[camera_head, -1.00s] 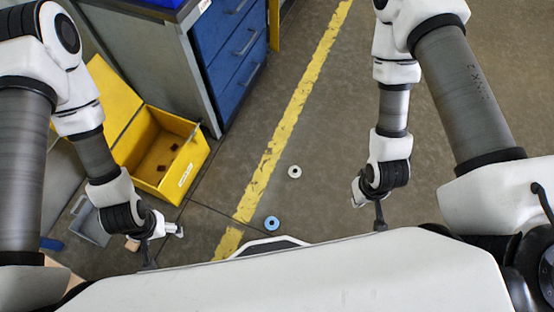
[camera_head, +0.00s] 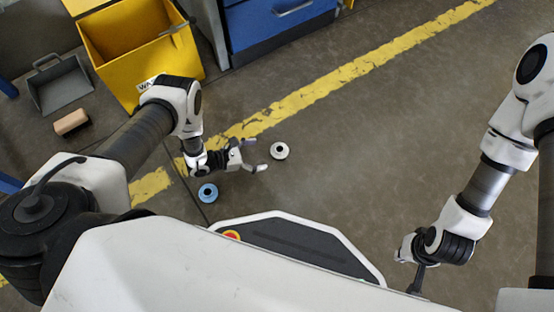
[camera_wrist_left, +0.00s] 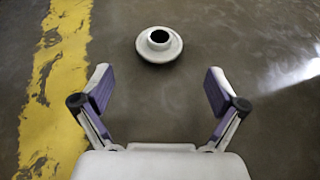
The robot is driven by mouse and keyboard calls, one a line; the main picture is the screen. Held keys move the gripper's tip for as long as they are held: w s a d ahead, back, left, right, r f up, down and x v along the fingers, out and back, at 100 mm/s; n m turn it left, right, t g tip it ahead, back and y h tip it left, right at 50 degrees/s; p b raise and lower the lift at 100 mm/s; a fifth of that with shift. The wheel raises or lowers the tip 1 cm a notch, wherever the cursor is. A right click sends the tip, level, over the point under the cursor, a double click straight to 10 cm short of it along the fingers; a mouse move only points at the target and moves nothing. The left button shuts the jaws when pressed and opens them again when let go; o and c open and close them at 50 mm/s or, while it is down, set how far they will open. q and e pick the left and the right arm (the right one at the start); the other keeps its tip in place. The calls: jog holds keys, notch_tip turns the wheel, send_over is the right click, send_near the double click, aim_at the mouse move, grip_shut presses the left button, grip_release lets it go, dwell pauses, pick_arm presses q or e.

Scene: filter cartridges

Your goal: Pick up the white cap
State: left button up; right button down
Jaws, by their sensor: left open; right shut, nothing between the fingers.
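The white cap (camera_head: 280,151) is a round disc with a raised, dark-holed middle. It lies on the floor beside the yellow line, and it also shows in the left wrist view (camera_wrist_left: 159,44). My left gripper (camera_head: 258,155) is open and empty, with its fingers pointing at the cap from the left. In the left wrist view my left gripper (camera_wrist_left: 161,92) has its fingers spread, and the cap lies beyond the fingertips, roughly centred between them and apart from both. My right gripper (camera_head: 408,250) is at the lower right, away from the cap, with its fingers small and partly hidden.
A blue cap (camera_head: 208,193) lies on the floor below my left gripper. A yellow bin (camera_head: 140,50) stands at the upper left, with a grey dustpan (camera_head: 62,90) and a brush (camera_head: 71,122) beside it. A blue drawer cabinet (camera_head: 280,22) is at the top. Floor right of the cap is clear.

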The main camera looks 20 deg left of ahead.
aim_at(275, 151)
pick_arm(q)
jog(key=b+x, duration=0.4)
jog(key=x, duration=0.3)
jog(key=shift+w+d, duration=0.15)
jog(key=shift+d, duration=0.05)
jog(key=shift+r, duration=0.15)
jog(key=c, duration=1)
